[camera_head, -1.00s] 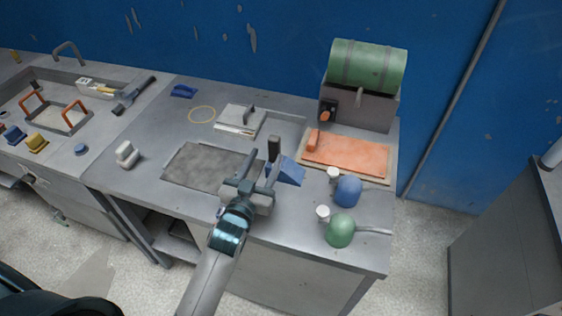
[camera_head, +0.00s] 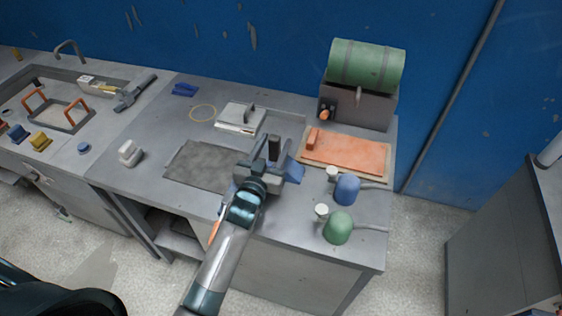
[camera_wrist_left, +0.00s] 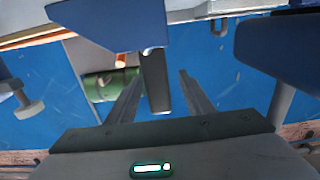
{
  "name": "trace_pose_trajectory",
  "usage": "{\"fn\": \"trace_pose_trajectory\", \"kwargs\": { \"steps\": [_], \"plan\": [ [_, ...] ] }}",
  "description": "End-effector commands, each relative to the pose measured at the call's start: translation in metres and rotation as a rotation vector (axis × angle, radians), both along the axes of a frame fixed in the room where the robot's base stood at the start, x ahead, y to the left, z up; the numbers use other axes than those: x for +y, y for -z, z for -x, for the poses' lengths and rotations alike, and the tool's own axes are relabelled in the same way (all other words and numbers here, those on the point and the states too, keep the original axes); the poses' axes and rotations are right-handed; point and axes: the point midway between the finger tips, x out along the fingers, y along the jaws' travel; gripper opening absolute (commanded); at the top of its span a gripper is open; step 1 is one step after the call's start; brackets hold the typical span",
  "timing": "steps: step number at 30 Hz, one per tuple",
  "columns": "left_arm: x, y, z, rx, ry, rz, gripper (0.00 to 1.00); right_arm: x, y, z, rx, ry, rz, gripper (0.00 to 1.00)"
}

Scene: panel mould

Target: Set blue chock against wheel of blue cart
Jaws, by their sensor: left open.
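A blue wedge-shaped block (camera_head: 294,172), which fits the blue chock, stands on the right-hand bench, partly hidden behind my left gripper. A dark upright post (camera_head: 274,147) rises beside it. My left gripper (camera_head: 266,167) is open and low over the bench at the block. In the left wrist view, the dark post (camera_wrist_left: 155,80) shows between the two open fingers (camera_wrist_left: 160,95), with blue surface (camera_wrist_left: 112,20) above it. I cannot tell whether the fingers touch it. I cannot make out a blue cart with wheels in the head view. My right gripper is out of view.
A blue pot (camera_head: 347,188) and a green pot (camera_head: 338,228) stand close right of my gripper. An orange panel (camera_head: 350,152) lies behind them, below a green drum (camera_head: 366,66). A dark grey mat (camera_head: 195,165) lies left, mostly clear. A grey-white block (camera_head: 130,153) stands farther left.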

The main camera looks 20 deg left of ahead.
Motion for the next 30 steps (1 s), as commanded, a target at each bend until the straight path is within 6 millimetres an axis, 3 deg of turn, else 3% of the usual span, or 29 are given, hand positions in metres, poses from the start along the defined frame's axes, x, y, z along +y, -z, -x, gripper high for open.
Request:
{"fn": "trace_pose_trajectory", "kwargs": {
  "steps": [3,9,25,30],
  "plan": [
    [-0.004,-0.003,-0.014,0.001,0.000,0.000,0.47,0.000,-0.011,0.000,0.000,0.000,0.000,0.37],
    [-0.004,-0.001,-0.032,0.000,0.000,0.000,0.47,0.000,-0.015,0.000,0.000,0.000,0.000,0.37],
    [-0.004,0.000,-0.034,0.000,0.000,-0.001,0.47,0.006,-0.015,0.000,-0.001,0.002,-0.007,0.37],
    [-0.004,0.000,-0.034,0.000,0.000,-0.001,0.09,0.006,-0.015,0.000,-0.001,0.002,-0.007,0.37]
  ]
}}
